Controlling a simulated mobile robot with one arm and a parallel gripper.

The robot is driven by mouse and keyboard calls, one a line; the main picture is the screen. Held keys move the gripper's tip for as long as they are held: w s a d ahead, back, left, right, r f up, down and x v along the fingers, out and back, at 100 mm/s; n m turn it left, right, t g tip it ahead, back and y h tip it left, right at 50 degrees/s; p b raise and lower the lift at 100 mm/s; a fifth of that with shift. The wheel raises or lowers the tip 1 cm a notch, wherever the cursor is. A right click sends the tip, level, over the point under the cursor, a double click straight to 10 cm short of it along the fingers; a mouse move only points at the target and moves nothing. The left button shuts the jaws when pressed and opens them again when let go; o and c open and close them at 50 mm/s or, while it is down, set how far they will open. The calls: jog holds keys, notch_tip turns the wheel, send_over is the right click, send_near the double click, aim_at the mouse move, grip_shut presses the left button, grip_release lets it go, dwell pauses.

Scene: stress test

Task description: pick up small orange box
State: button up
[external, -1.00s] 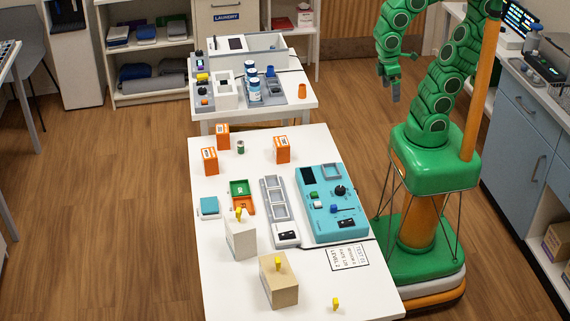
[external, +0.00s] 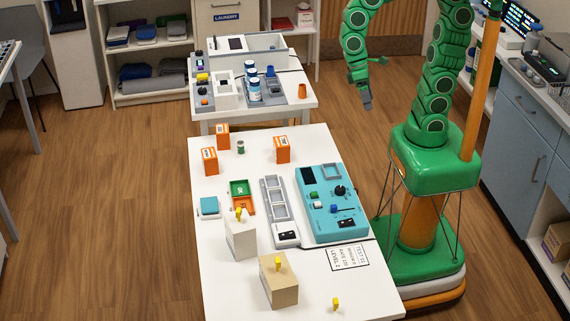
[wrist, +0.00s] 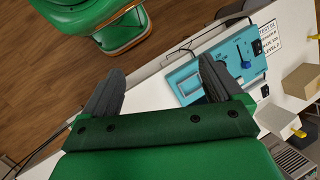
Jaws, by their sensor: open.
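Three small orange boxes with white tops stand upright on the white table (external: 305,145) in the external view. One orange box (external: 222,137) is at the back left, another orange box (external: 210,161) is at the left edge, and a third orange box (external: 282,149) is near the middle of the back half. My gripper (external: 367,106) is in the air to the right of the table's far end, apart from all the boxes. In the wrist view my gripper (wrist: 160,85) has its two dark fingers spread with nothing between them. No orange box shows clearly in the wrist view.
A small can (external: 241,147) stands between the boxes. A teal control panel (external: 333,203), a grey tray (external: 279,212), a green-and-orange bin (external: 242,197), a white block (external: 241,239) and a tan block (external: 279,281) fill the nearer table. A second table (external: 300,100) stands behind.

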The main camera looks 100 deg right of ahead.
jog(key=w+f+m+y, duration=0.2)
jog(key=w+m+y, duration=0.15)
jog(key=w, duration=0.45)
jog(key=m+t+y, duration=0.5)
jog(key=m+y, duration=0.1)
jog(key=m, duration=0.7)
send_near(281, 141)
notch_tip(281, 141, up, 3)
jog(key=a, duration=0.3)
jog(key=shift+h, duration=0.25)
jog(key=shift+w+d+f, duration=0.1)
jog(key=shift+f, duration=1.6)
jog(key=shift+w+d+f, duration=0.1)
jog(key=shift+f, duration=1.6)
jog(key=shift+x, duration=2.5)
jog(key=c, duration=1.2)
jog(key=shift+r, duration=0.15)
